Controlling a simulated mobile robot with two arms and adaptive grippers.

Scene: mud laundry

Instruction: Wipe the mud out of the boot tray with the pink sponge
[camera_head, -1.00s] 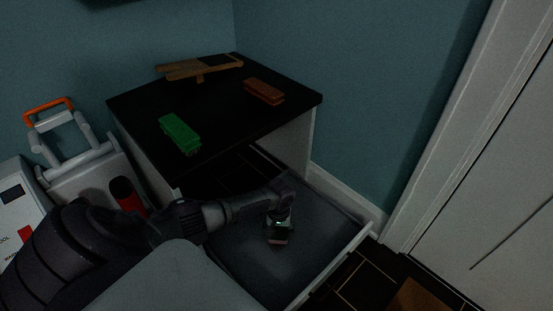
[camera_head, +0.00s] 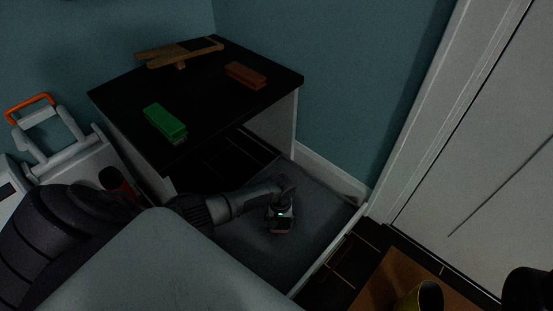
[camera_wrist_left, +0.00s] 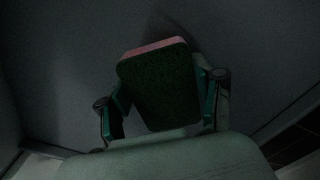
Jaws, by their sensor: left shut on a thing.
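The boot tray (camera_head: 330,202) is a wide dark grey tray with a pale rim, low in front of the black-topped cabinet. My left gripper (camera_head: 281,214) is over the middle of the tray, pointing down, and shut on the pink sponge (camera_head: 280,232). In the left wrist view the sponge (camera_wrist_left: 158,85) sits between both fingers, its dark green face toward the camera and a pink edge along the top. Whether the sponge touches the tray floor is hard to tell. In this dim light I cannot make out mud. My right gripper is not recognisable in view.
On the black cabinet top (camera_head: 200,100) lie a green brush (camera_head: 165,121), a reddish-brown brush (camera_head: 246,75) and a wooden boot jack (camera_head: 180,53). A grey carrier with an orange handle (camera_head: 30,104) stands left. A yellow object (camera_head: 428,296) is on a brown mat (camera_head: 392,272) at lower right.

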